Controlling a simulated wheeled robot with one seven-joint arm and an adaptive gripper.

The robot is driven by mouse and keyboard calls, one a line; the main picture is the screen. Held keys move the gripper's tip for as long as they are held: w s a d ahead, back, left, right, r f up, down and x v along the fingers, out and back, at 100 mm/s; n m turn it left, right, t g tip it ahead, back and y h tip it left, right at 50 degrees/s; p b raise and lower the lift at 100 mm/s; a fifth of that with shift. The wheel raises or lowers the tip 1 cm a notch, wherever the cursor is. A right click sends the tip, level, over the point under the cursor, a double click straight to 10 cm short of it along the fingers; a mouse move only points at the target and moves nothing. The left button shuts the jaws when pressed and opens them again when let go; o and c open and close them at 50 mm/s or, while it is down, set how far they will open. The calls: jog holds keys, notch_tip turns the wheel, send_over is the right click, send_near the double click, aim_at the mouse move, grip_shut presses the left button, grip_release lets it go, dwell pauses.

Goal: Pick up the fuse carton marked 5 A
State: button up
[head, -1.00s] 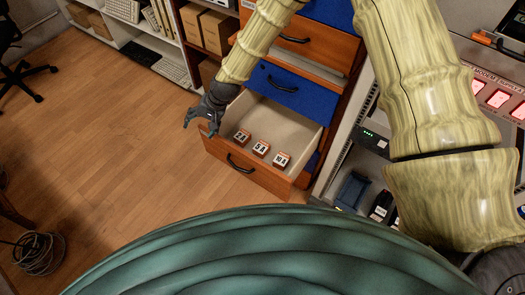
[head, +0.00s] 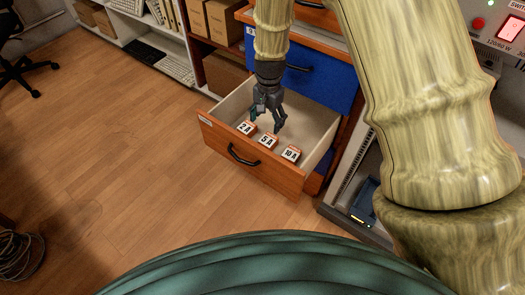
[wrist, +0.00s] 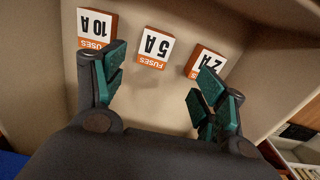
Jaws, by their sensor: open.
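Three small orange-and-white fuse cartons lie in a row in an open drawer (head: 215,126). The carton marked 5 A (head: 268,141) is the middle one; in the wrist view it (wrist: 156,47) shows upside down, ahead of and between the fingers. The 2 A carton (head: 246,128) is on its left and the 10 A carton (head: 291,153) on its right in the head view. In the wrist view the 10 A carton (wrist: 96,25) is left and the 2 A carton (wrist: 207,60) right, partly behind a finger. My gripper (head: 266,122) is open and empty, above the cartons inside the drawer.
The drawer's front panel with a black handle (head: 243,155) faces the open wooden floor (head: 120,150). A closed blue drawer (head: 315,85) is above and behind. A rack with equipment (head: 362,195) stands to the right. Shelves with boxes (head: 222,20) stand at the back.

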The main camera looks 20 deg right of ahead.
aim_at(268, 140)
jog(key=shift+s+d+f+b, duration=0.2)
jog(key=shift+f+b, duration=0.1)
jog(key=shift+b, duration=0.05)
jog(key=shift+f, duration=0.15)
jog(key=shift+s+a+f+b, duration=0.1)
jog(key=shift+f+b, duration=0.5)
jog(key=shift+f, duration=2)
jog(key=shift+s+f+b, duration=0.1)
jog(key=shift+f+b, duration=0.45)
jog(key=shift+f, duration=2.05)
jog(key=shift+c, duration=0.2)
jog(key=c, duration=1.1)
jog(key=shift+r, duration=0.15)
